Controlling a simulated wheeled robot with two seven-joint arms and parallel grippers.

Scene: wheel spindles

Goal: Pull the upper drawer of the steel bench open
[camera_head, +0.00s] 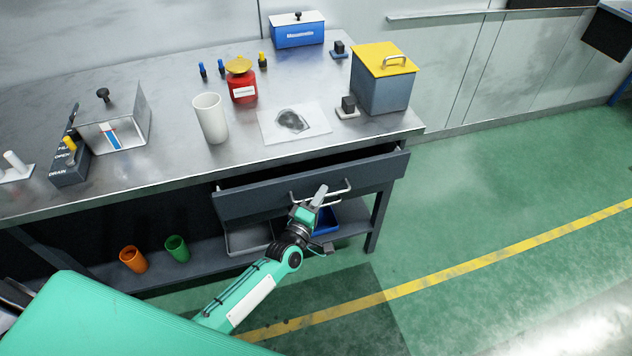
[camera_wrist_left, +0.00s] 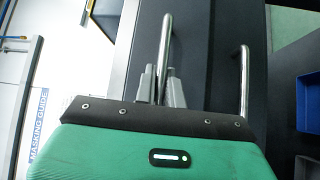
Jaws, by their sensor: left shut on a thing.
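The upper drawer (camera_head: 250,202) of the steel bench (camera_head: 180,165) is partly open, with a dark gap showing behind its grey front. My left gripper (camera_head: 319,197) is at the drawer's metal bar handle (camera_head: 340,190). In the left wrist view, the fingers (camera_wrist_left: 160,87) are shut on the bar handle (camera_wrist_left: 167,35). A second bar handle (camera_wrist_left: 244,80) stands to the right in that view, apart from the fingers. The fingers partly hide the handle in the head view. My right gripper is not in view.
On the bench top stand a white cup (camera_head: 210,119), a red jar (camera_head: 242,87) and a grey box with yellow lid (camera_head: 382,90). Orange (camera_head: 133,260) and green (camera_head: 177,248) cups and a blue bin (camera_head: 325,220) are below. The green floor at right is clear.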

